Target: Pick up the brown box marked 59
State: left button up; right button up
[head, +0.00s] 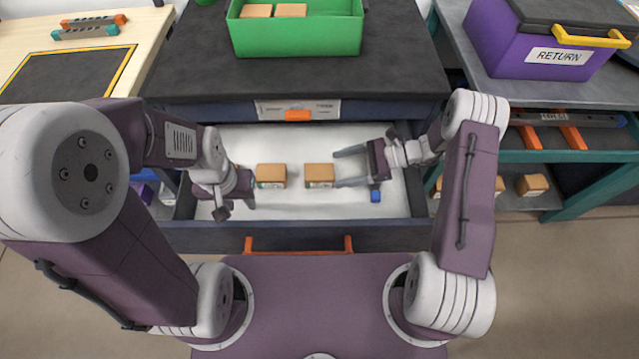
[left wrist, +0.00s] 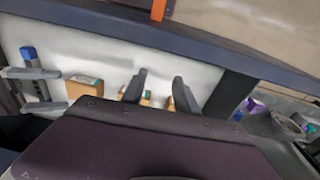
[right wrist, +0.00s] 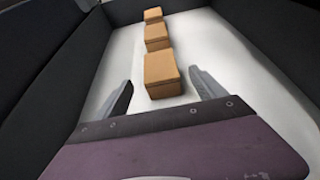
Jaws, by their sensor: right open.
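Brown boxes lie in a row in an open white-floored drawer (head: 300,208). In the head view one box (head: 319,175) is near the middle and another box (head: 271,175) is left of it. Their labels are too small to read. The right wrist view shows three: a near box (right wrist: 162,76), a middle box (right wrist: 157,38) and a far box (right wrist: 153,14). My right gripper (head: 338,168) is open and empty, its fingers pointing at the near box from the right. My left gripper (head: 234,209) is open, low at the drawer's left end; its fingers also show in the left wrist view (left wrist: 160,88).
A green bin (head: 297,38) with brown boxes stands on the dark counter behind. A purple RETURN bin (head: 530,57) is at right, above a shelf with more brown boxes (head: 532,185). The drawer walls surround both grippers.

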aim_at(330, 172)
jog(key=shift+a, duration=0.1)
jog(key=x, duration=0.3)
jog(key=shift+a+f+b, duration=0.1)
jog(key=shift+a+b, duration=0.05)
jog(key=shift+b, duration=0.15)
jog(key=b+x, duration=0.1)
jog(key=x, duration=0.4)
jog(key=shift+w+a, duration=0.1)
jog(key=shift+a, duration=0.3)
jog(key=c, duration=1.5)
jog(key=r+p, duration=0.1)
jog(key=r, duration=0.4)
jog(key=shift+d+p, duration=0.25)
jog(key=shift+p, duration=0.15)
jog(key=s+d+r, duration=0.1)
jog(key=d+r, duration=0.1)
jog(key=d, duration=0.1)
jog(key=s+d+r+p, duration=0.1)
jog(key=s+d+r, duration=0.1)
jog(key=d, duration=0.1)
jog(key=s+d+r+p, duration=0.1)
jog(key=s+d+r, duration=0.1)
jog(key=d, duration=0.2)
jog(key=shift+d, duration=0.1)
